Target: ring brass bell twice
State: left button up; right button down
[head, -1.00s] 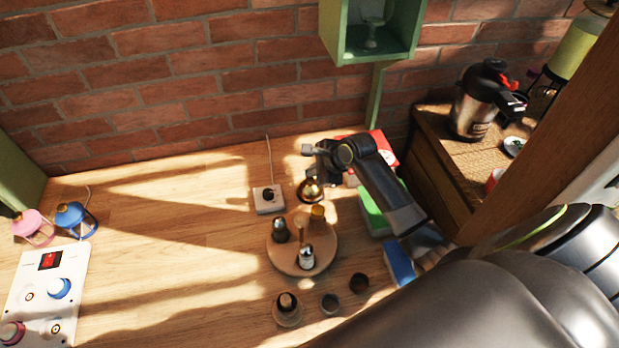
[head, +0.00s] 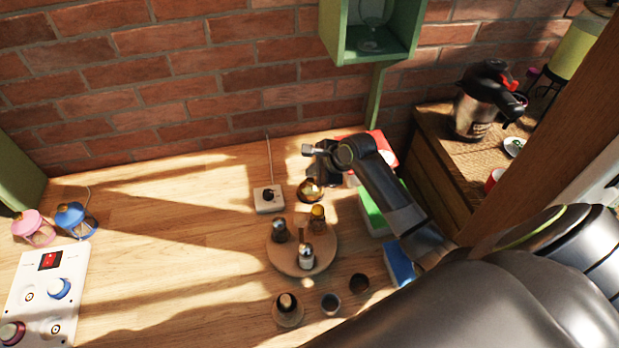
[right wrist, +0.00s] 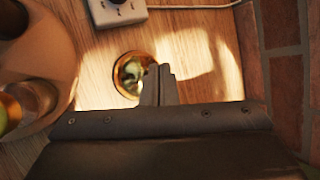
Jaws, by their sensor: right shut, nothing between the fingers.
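The brass bell (head: 311,190) stands on the wooden table behind the round wooden tray (head: 282,262). It is small, round and shiny. My right gripper (head: 308,150) is beside and above it in the head view, shut and empty. In the right wrist view the bell (right wrist: 128,76) lies just left of the closed fingertips (right wrist: 160,72), which overlap its right edge in the picture. I cannot tell whether they touch it. My left gripper is not in view.
The tray holds several small bottles. A white socket box (head: 268,199) sits left of the bell. A green box (head: 371,212) and a red box (head: 383,150) stand to the right. A brick wall (head: 200,90) closes the back. The table's left middle is clear.

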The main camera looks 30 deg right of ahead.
jog(key=shift+f, duration=0.1)
dwell(0.5)
jog(key=shift+f, duration=0.1)
jog(key=shift+f+p, duration=0.25)
jog(key=shift+p, duration=0.05)
jog(key=shift+f, duration=0.1)
dwell(0.4)
jog(key=shift+r+p, duration=0.55)
jog(key=shift+p, duration=0.55)
